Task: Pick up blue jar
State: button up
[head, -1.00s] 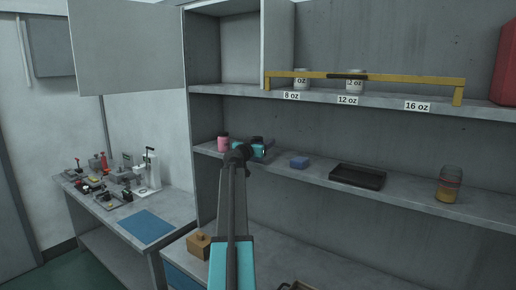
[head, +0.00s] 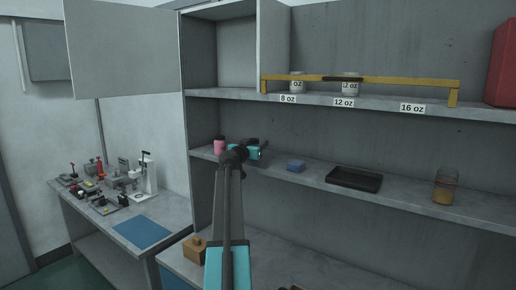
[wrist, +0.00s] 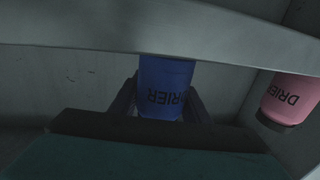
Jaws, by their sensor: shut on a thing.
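The blue jar (wrist: 165,85), with "DRIER" lettering that appears upside down, is in the middle of the wrist view between the two dark fingers of my gripper (wrist: 160,105). The fingers are shut on its sides. In the head view my gripper (head: 256,144) is over the middle shelf, just right of the pink jar. The blue jar cannot be made out there, hidden by my gripper and arm. Whether it touches the shelf is not clear.
The pink jar (head: 219,146) stands close on the left; it also shows in the wrist view (wrist: 290,97). The upper shelf (head: 375,105) runs above.

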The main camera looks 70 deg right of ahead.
notch_tip(320, 180, up, 11)
jog(key=b, duration=0.3)
jog(key=w+a+b, duration=0.2)
jog(key=a, duration=0.7)
jog(key=w+a+b, duration=0.3)
jog(key=a, duration=0.7)
jog(key=shift+f, duration=0.1)
